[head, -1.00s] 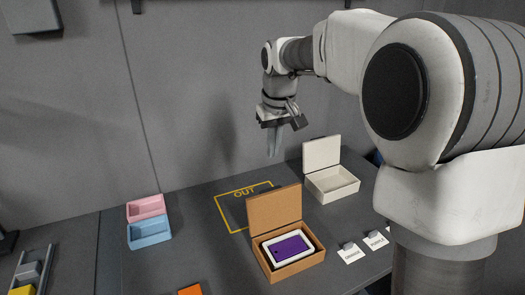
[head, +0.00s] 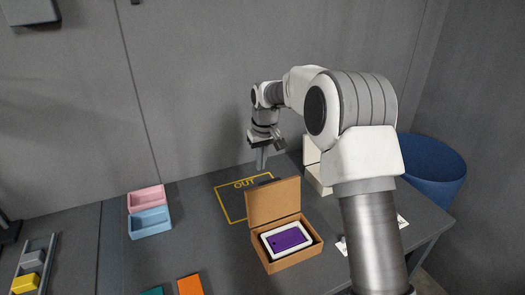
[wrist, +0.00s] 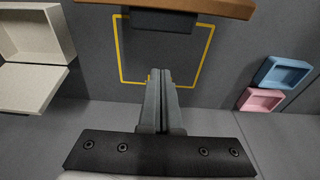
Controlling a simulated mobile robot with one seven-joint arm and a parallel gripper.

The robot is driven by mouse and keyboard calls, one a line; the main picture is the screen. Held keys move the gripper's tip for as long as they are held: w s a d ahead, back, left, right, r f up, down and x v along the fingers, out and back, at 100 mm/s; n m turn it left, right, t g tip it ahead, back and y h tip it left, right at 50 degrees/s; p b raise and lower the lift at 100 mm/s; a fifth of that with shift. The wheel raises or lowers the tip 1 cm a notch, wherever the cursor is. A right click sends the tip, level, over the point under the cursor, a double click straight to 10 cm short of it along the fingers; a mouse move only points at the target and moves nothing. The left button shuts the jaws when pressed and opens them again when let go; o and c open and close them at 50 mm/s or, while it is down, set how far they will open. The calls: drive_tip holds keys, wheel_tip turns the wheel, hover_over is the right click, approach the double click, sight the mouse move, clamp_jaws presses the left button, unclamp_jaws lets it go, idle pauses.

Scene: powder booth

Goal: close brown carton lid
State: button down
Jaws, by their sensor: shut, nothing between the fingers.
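The brown carton (head: 294,262) stands on the table with its lid (head: 273,202) raised upright at the back. Inside it lies a white tray or frame with a purple block (head: 287,239). My gripper (head: 262,166) is above the table behind the carton, over the far part of the yellow OUT outline, apart from the lid. In the wrist view, my gripper (wrist: 161,74) is shut and empty, pointing down. The brown lid's edge (wrist: 190,8) shows at the top of that view, with a dark piece below it. The carton's inside is hidden there.
A cream carton with an open lid (wrist: 22,88) stands to the right of the brown one, partly behind my arm in the head view. Pink (head: 146,198) and blue (head: 150,222) trays sit at left. A blue round bin (head: 432,170) stands beyond the table's right edge.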

sight(272, 200)
drive_tip(key=shift+s+d+f+p, duration=0.1)
drive_tip(key=shift+s+d+f, duration=0.2)
drive_tip(key=shift+s, duration=0.25)
drive_tip(key=shift+s+d+f+p, duration=0.15)
drive_tip(key=shift+s+f, duration=0.1)
drive_tip(key=shift+s, duration=0.3)
drive_tip(key=shift+s+d+f+p, duration=0.1)
drive_tip(key=shift+s+d+f, duration=0.2)
drive_tip(key=shift+s, duration=0.25)
drive_tip(key=shift+b, duration=0.3)
drive_tip(key=shift+s, duration=0.15)
drive_tip(key=shift+s+d+r+t, duration=0.1)
drive_tip(key=shift+s+r+t, duration=0.05)
drive_tip(key=shift+t, duration=0.15)
